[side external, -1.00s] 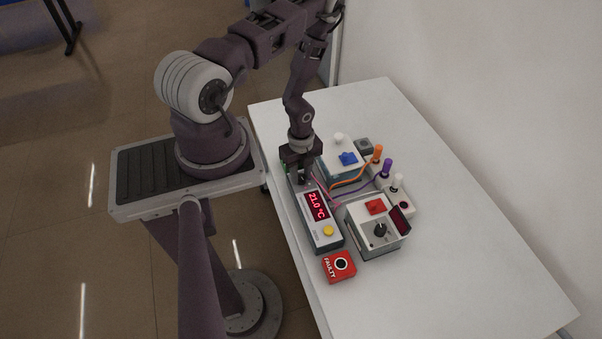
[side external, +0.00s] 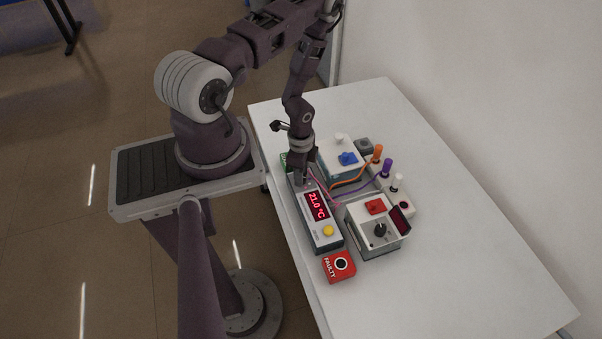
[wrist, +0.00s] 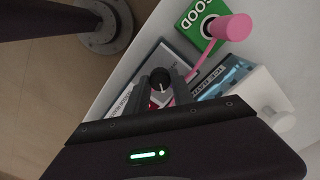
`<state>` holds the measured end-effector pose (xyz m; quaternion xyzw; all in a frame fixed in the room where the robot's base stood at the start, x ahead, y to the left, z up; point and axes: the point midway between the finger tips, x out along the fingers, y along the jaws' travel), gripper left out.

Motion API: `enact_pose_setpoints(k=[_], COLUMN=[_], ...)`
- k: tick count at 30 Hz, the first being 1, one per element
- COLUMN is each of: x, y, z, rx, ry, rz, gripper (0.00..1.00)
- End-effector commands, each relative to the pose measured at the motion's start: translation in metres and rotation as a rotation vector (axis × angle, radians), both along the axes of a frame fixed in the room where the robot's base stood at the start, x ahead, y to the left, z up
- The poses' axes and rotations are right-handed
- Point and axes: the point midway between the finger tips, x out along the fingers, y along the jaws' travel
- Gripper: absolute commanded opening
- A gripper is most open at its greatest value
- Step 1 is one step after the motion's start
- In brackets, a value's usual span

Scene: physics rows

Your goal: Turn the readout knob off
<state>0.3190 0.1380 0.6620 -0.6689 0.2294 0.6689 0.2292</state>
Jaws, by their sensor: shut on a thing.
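The readout is a long grey box (side external: 327,245) with a lit red display (side external: 317,206) showing 21.0 °C and a yellow button. Its black knob (wrist: 160,77), with a pale pointer line, shows in the wrist view between my fingertips. My gripper (side external: 299,181) points down at the far end of the readout box and is shut on the knob. The same gripper also shows in the wrist view (wrist: 160,82). In the side view my fingers and hand hide the knob.
A green GOOD box (wrist: 203,22) with a pink plug (wrist: 232,28) stands beyond the knob. An ice bath unit (side external: 350,174) and a unit with a dark knob (side external: 365,244) stand to the right, with cables between. A red FAULTY box (side external: 340,267) is nearest. The table's right side is clear.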

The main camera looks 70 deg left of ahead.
Motion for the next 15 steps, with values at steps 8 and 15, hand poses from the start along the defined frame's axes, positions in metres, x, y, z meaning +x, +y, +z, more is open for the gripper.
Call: enact_pose_setpoints(k=[8, 15], x=[-0.0002, -0.0001], y=[0.0003, 0.0003], z=[0.0007, 0.0007], rx=[0.0, 0.001], ry=[0.0, 0.0], rz=[0.262, 0.491], gripper=[0.0, 0.0])
